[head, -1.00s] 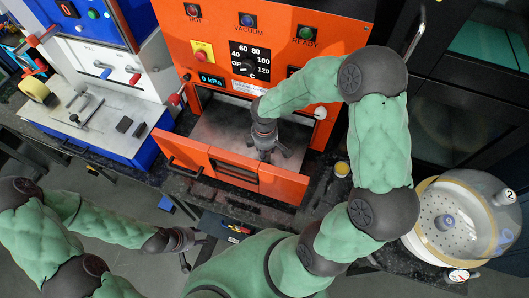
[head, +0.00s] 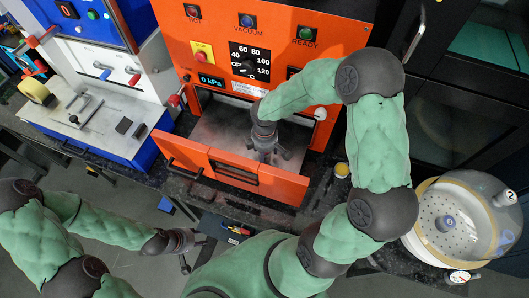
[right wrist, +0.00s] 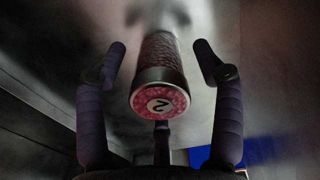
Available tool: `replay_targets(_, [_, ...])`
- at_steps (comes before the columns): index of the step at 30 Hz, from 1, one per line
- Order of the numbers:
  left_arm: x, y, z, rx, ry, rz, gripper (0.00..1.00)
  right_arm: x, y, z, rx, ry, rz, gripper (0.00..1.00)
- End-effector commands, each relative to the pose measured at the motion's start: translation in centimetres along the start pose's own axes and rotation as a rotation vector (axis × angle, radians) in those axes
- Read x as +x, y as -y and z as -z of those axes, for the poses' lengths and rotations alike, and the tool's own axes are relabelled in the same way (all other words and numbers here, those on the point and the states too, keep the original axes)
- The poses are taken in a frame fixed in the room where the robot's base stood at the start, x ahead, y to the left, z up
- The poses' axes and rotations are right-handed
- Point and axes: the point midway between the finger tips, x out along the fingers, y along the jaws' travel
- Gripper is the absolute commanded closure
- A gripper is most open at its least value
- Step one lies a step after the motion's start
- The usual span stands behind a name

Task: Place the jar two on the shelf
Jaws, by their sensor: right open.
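Jar two (right wrist: 160,75) shows in the right wrist view as a dark red jar with a pink-red lid marked 2. Its far end meets a shiny metal surface (right wrist: 255,60) that mirrors it. My right gripper (right wrist: 160,62) is open, one finger on each side of the jar, with gaps showing. In the head view my right gripper (head: 269,153) is inside the orange oven, over its metal shelf (head: 214,128); it hides the jar there. My left gripper (head: 194,255) is empty and open, low in front of the bench.
The orange oven's door (head: 230,170) is folded open towards me. A blue and white machine (head: 95,110) stands left. A clear round vessel (head: 455,220) with a perforated plate stands right. A small yellow-topped container (head: 341,170) sits beside the oven.

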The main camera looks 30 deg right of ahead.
Motion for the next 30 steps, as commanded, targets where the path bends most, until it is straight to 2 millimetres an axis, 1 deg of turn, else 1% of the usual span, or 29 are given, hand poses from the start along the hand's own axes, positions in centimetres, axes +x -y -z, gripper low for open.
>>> replay_targets(5, [-0.8,-0.3,0.0,0.0,0.0,0.0,0.6,-3.0,-0.1,0.1,-0.001,-0.002,-0.004,0.32])
replay_targets(12, [-1.9,-0.7,-0.1,0.0,0.0,0.0,0.6,-7.9,-0.1,0.1,-0.001,-0.003,-0.004,0.32])
replay_targets(18, [-2.3,-0.8,-0.1,0.0,0.0,0.0,0.6,-10.8,-0.1,0.1,0.0,-0.002,-0.003,0.32])
replay_targets(21, [-2.4,-0.9,-0.1,0.0,0.0,0.0,0.6,-11.6,0.0,0.0,-0.002,0.0,-0.001,0.32])
replay_targets(24, [-2.5,-0.9,-0.1,0.0,0.0,0.0,0.6,-11.9,0.0,0.0,-0.001,0.0,0.0,0.32])
replay_targets(30, [-2.5,-0.9,-0.1,0.0,0.0,0.0,0.6,-12.0,0.0,0.0,-0.001,0.0,0.0,0.32])
